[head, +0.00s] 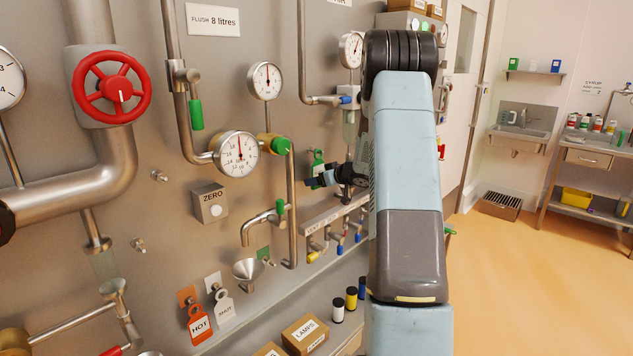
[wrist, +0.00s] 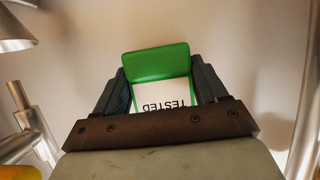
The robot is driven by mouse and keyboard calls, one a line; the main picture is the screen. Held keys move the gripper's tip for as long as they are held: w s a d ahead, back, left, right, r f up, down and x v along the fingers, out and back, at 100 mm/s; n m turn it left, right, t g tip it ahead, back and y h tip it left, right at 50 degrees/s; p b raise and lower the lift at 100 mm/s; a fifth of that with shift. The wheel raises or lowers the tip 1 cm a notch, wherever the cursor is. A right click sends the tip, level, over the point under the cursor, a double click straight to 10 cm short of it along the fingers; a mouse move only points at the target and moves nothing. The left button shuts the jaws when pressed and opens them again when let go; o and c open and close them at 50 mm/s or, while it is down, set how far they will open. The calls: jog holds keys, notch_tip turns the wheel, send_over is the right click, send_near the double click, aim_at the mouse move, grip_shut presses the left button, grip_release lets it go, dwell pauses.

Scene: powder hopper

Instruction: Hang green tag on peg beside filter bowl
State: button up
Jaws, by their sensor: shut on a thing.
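The green tag (wrist: 157,62) has a white label reading TESTED, upside down in the wrist view. My gripper (wrist: 160,92) is shut on it, with a dark finger at each side. In the head view my gripper (head: 318,181) is at the panel, left of and below the clear filter bowl (head: 350,130).
A row of small coloured valves (head: 335,235) lies below my gripper. An orange HOT tag (head: 199,325) and a white tag (head: 224,306) hang lower left.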

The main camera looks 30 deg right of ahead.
jog(key=o, duration=1.1)
jog(key=shift+s, duration=0.1)
jog(key=v, duration=1.3)
jog(key=shift+s, duration=0.3)
jog(key=shift+d+r, duration=0.1)
jog(key=shift+d, duration=0.05)
